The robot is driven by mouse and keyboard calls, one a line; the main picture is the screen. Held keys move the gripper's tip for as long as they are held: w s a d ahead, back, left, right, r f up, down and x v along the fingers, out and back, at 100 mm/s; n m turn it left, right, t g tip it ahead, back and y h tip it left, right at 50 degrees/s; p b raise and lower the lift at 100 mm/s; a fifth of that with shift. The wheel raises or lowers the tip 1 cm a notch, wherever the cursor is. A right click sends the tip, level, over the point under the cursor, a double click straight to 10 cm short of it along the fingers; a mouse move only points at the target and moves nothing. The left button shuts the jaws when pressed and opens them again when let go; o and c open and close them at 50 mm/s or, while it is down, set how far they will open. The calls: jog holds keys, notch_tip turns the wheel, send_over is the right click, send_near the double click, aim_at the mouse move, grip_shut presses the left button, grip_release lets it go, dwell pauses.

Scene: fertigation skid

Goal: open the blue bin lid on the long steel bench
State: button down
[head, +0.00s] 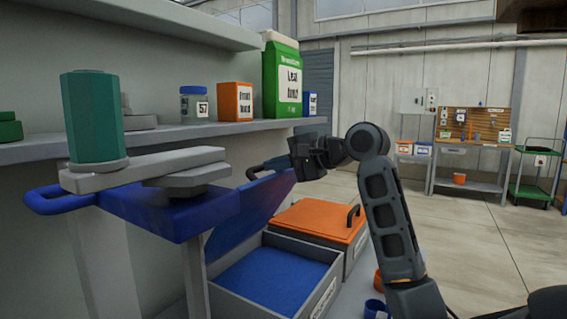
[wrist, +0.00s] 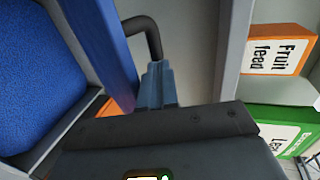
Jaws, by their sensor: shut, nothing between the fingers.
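The blue bin (head: 222,297) is a grey-walled box with blue contents, low in the head view. Its blue lid (head: 250,212) is raised and steeply tilted, leaving the bin's inside exposed. In the wrist view the lid (wrist: 103,45) shows edge-on, with its dark handle (wrist: 148,32) beside it and the blue contents at left. My gripper (head: 297,160) is at the lid's upper edge in the head view. In the wrist view its fingers (wrist: 158,85) are together and empty, close by the lid and handle; I cannot tell whether they touch.
An orange-lidded bin (head: 318,222) stands right behind the blue bin, closed. A blue cart (head: 165,212) with grey slabs and a green cylinder (head: 92,115) stands at left. The shelf (head: 225,130) above holds an orange box (head: 235,101) and a green carton (head: 281,80). Open floor lies at right.

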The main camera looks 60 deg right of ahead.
jog(key=w+r+p, duration=0.1)
jog(key=p, duration=0.1)
jog(key=shift+r+p, duration=0.1)
jog(key=shift+p, duration=0.2)
jog(key=w+p, duration=0.1)
jog(key=p, duration=0.1)
jog(key=w+r+g+p, duration=0.1)
jog(key=p, duration=0.1)
jog(key=shift+w, duration=0.1)
jog(key=shift+w+d+r+p, duration=0.1)
jog(key=shift+w+r+p, duration=0.2)
jog(key=shift+w+p, duration=0.65)
jog(key=shift+w+f, duration=0.1)
jog(key=shift+w, duration=0.25)
